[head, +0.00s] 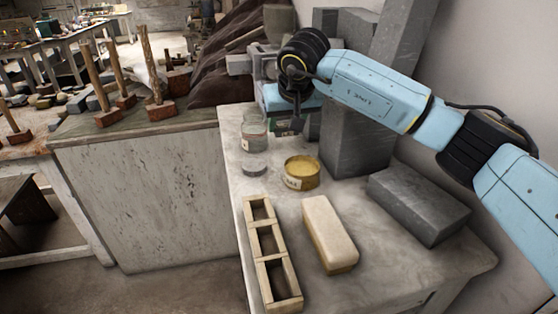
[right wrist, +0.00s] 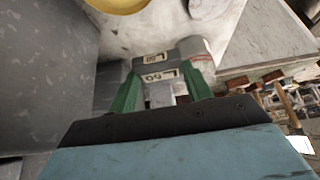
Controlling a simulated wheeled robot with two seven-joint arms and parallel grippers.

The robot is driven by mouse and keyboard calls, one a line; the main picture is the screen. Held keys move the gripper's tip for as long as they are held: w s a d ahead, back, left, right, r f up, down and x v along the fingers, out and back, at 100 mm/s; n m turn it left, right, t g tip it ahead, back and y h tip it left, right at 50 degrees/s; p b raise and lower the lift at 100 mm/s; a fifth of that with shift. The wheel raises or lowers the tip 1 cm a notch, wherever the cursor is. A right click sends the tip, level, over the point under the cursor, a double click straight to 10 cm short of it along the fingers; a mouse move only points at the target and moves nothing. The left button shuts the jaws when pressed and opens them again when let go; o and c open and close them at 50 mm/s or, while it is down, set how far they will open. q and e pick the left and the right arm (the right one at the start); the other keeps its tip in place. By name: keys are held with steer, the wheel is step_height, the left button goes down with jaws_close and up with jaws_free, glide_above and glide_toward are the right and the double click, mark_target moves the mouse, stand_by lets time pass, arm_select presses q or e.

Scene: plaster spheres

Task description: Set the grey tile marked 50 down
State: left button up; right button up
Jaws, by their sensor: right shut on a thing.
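My right gripper (head: 290,128) is over the far part of the pale worktop, past the tin and near the tall grey block. It also shows in the right wrist view (right wrist: 162,92), where its green fingers are shut on a small grey tile (right wrist: 160,86). Pale labels on the grey piece between the fingers carry a mark that seems to read 50. In the head view the tile (head: 289,127) is a small dark shape between the fingers. I cannot tell whether it touches the worktop. My left gripper is not in view.
A glass jar (head: 254,136), a grey disc (head: 254,168) and a yellow tin (head: 301,173) stand close by. A wooden frame (head: 264,243), a cream block (head: 330,235) and a grey block (head: 418,204) lie nearer. A tall grey block (head: 355,145) stands to the right.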

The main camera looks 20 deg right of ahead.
mark_target(284, 158)
step_height(284, 158, down, 8)
steer(key=shift+w+r, duration=0.1)
steer(key=shift+r, duration=0.05)
stand_by(0.3)
steer(key=o, duration=1)
steer(key=shift+o, duration=0.2)
